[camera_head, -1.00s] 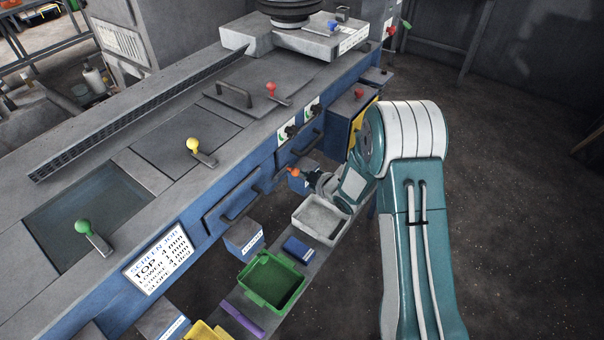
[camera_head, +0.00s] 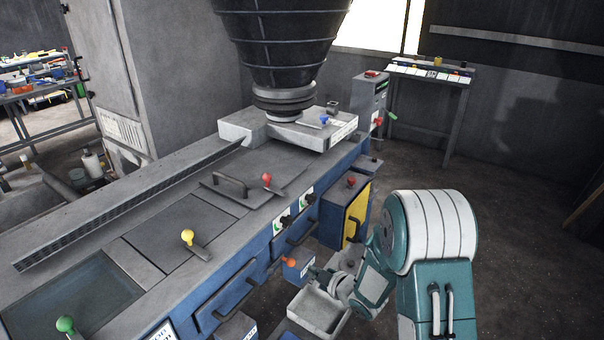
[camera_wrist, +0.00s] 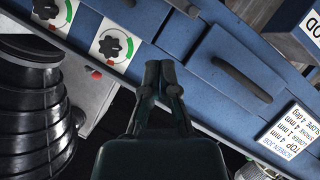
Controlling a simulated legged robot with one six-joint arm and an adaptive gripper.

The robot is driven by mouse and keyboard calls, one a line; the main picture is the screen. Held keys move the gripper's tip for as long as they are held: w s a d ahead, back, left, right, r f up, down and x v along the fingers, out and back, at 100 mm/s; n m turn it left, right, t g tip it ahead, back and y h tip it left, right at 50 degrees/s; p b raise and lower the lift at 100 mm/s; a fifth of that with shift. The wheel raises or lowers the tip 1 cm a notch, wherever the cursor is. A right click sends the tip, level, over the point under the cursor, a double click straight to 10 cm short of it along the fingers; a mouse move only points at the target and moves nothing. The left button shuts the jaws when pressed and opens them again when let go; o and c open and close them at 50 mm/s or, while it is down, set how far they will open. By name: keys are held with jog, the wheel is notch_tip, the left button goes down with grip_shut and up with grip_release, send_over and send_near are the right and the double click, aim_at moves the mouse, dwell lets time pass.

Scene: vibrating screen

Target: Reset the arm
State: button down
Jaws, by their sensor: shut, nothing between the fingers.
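My arm (camera_head: 430,240) reaches from the lower right toward the front of the blue screening machine (camera_head: 230,270), its elbow bent. My gripper (camera_head: 312,270) is small in the head view, close to an orange-red knob (camera_head: 289,261); I cannot tell whether they touch. In the wrist view my gripper (camera_wrist: 160,65) is shut, its two dark fingertips close together with nothing between them. Behind the fingertips is the blue front panel (camera_wrist: 200,45), with a black dial (camera_wrist: 115,45) to the left and a dark drawer handle (camera_wrist: 242,80) to the right.
A grey tray (camera_head: 318,309) lies just below my gripper. A yellow-fronted box (camera_head: 355,215) stands beyond it. Levers with red (camera_head: 266,177), yellow (camera_head: 187,236) and green (camera_head: 65,324) knobs stand on the deck. Open floor (camera_head: 520,230) lies to the right.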

jog(key=s+d+r+m+h, duration=0.3)
jog(key=d+r+m+h, duration=0.15)
jog(key=r, duration=0.45)
jog(key=s+d+r+m+h, duration=0.35)
jog(key=d+r, duration=0.25)
jog(key=r, duration=0.3)
jog(key=s+r+m+g, duration=0.2)
jog(key=s+r+m, duration=0.1)
jog(key=s, duration=0.9)
jog(key=s+r+m+g, duration=0.3)
jog(key=s+r+m, duration=0.1)
jog(key=s, duration=0.8)
jog(key=shift+s+a, duration=0.15)
jog(key=shift+s, duration=0.2)
